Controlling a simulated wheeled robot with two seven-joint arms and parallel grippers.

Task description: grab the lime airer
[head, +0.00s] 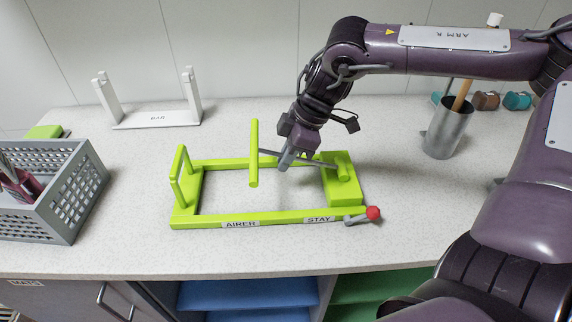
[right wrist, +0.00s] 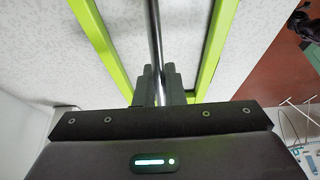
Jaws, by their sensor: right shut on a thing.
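The lime airer (head: 262,219) lies on the pale speckled counter as a rectangular frame labelled AIRER and STAY. A lime loop stands at its left end, and a lime block (head: 345,192) sits at its right end. A thin grey rod (head: 320,162) runs left from that block to a lime crossbar (head: 253,168). My right gripper (head: 285,164) reaches down over the frame and is shut on the rod. In the right wrist view the rod (right wrist: 155,30) passes between the closed fingers (right wrist: 160,88), with lime bars on both sides. My left gripper is not seen.
A grey lever (head: 358,218) with a red ball (head: 373,213) sticks out at the front right. A grey basket (head: 75,205) stands at the left, a white stand (head: 155,122) behind, and a metal cup (head: 450,135) at the right. The counter's front edge is close.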

